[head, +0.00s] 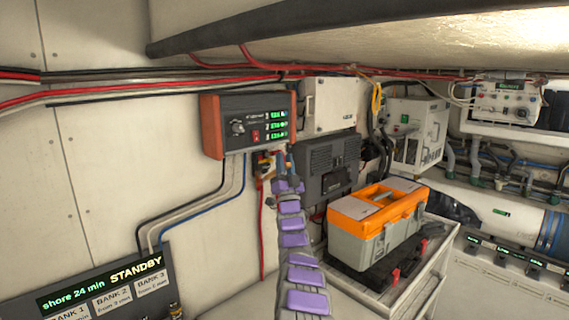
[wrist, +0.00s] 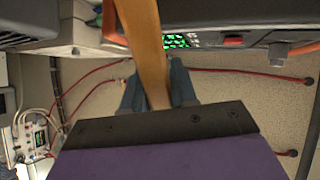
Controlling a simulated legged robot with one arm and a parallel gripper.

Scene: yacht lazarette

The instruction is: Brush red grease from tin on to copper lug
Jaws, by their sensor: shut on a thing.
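My gripper (wrist: 156,84) is shut on a flat wooden handle (wrist: 142,32), seen in the wrist view between two blue-grey fingers. The handle's far end runs out of the top of that view, so any bristles are hidden. In the head view my purple arm reaches up and away, and my gripper (head: 289,160) is small near the lower right corner of the orange-framed panel (head: 246,124). A small fitting with red and yellow parts (head: 264,165) is on the wall just left of the gripper. I cannot make out a copper lug there. No grease tin is clearly visible.
An orange and grey toolbox (head: 378,222) sits on a bench to the right of my arm. A dark grey vented box (head: 330,165) is behind the gripper. Red cables (head: 130,88) run along the wall. A STANDBY display (head: 105,290) is low at left.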

